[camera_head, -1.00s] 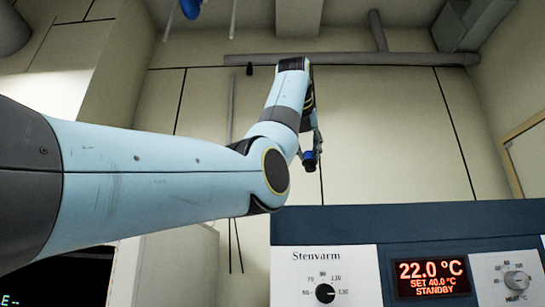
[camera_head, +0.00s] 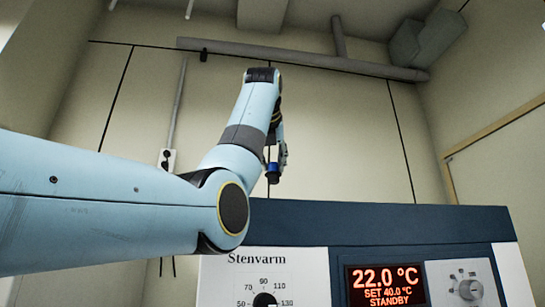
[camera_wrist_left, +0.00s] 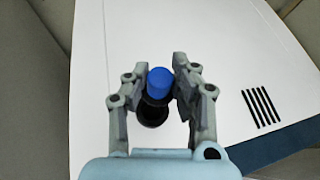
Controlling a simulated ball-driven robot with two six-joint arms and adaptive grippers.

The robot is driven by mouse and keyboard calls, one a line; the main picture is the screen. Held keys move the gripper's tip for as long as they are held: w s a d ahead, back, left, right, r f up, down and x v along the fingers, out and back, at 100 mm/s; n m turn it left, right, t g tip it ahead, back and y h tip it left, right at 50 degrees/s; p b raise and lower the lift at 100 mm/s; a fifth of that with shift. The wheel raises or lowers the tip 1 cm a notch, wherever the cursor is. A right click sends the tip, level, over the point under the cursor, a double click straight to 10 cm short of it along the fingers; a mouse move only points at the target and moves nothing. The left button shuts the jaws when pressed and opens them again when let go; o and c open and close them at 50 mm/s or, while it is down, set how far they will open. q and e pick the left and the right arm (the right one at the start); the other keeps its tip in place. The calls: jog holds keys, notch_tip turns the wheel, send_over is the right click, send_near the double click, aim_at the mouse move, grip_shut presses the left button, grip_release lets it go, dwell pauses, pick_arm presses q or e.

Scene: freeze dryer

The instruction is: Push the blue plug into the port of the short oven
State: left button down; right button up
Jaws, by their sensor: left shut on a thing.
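My left gripper (camera_head: 280,165) is shut on the blue plug (camera_head: 272,172), above the oven's top edge in the head view. In the left wrist view the blue plug (camera_wrist_left: 160,82) sits between the fingertips of the left gripper (camera_wrist_left: 160,90), its blue end facing the camera. A dark round part shows just below it; I cannot tell whether it belongs to the plug. The oven (camera_head: 380,222) has a dark blue top band, dials and a lit display. No port can be made out clearly. My right gripper is not in view.
In the left wrist view a white panel (camera_wrist_left: 235,60) with black vent slots lies behind the gripper, with a dark blue edge at the lower right. A wall socket (camera_head: 167,160) and a grey pipe (camera_head: 300,55) are on the back wall.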

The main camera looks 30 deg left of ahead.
aim_at(272, 171)
pick_arm(q)
jog(key=shift+d+f, duration=0.1)
jog(key=shift+f, duration=0.3)
jog(key=shift+s+f, duration=0.1)
jog(key=shift+f, duration=0.85)
jog(key=shift+d+f, duration=0.1)
jog(key=shift+f, duration=0.25)
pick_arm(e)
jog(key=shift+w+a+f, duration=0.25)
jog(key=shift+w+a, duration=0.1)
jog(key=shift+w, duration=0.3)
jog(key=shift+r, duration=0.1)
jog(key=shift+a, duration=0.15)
